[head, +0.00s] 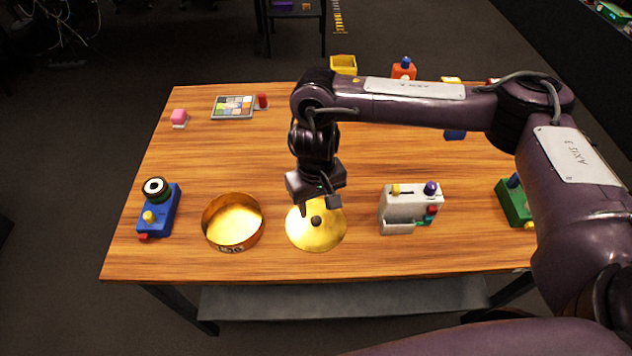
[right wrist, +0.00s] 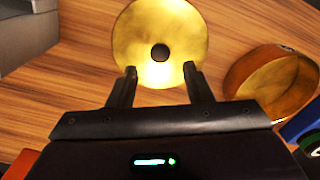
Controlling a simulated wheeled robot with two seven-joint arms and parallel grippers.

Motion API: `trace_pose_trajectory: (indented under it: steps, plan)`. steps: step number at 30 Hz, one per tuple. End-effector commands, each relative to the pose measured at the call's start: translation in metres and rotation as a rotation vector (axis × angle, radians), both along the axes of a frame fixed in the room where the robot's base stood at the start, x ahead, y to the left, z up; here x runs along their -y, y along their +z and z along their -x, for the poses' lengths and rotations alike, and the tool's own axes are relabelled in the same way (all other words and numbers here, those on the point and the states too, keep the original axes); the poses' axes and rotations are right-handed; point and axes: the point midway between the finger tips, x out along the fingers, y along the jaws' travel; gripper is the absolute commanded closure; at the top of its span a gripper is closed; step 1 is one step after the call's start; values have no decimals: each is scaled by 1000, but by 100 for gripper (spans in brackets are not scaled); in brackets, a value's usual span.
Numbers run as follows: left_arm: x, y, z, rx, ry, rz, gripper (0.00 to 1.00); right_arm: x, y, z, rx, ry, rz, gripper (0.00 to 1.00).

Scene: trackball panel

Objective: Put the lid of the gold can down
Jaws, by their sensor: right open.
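The gold can (head: 215,240) stands open on the table's front left, its inside bare. It also shows at the right of the right wrist view (right wrist: 244,82). Its round gold lid (head: 318,236), with a dark knob (head: 316,220) in the middle, appears to lie on the table right of the can. In the right wrist view the lid (right wrist: 160,25) is beyond my fingertips, its knob (right wrist: 160,53) lined up between them. My right gripper (head: 315,208) is open, above the lid's far side, with nothing between its fingers (right wrist: 158,70). My left gripper is not in view.
A white panel device (head: 402,212) with a purple ball stands right of the lid. A blue device (head: 160,215) with a dark round top is left of the can. The table's middle left is clear.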

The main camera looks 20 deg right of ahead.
Motion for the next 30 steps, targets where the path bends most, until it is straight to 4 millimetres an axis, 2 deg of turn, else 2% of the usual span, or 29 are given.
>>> trace_pose_trajectory:
  steps: [1,3,10,15,30]
  plan:
    - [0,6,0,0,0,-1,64,0,17,-2,6,2,1,54]
    - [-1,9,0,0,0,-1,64,0,31,-1,5,3,1,54]
    - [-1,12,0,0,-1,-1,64,0,61,-1,2,1,1,54]
    - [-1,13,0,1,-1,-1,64,0,68,0,-1,-1,0,54]
    - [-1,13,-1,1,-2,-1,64,0,68,0,-1,-1,0,54]
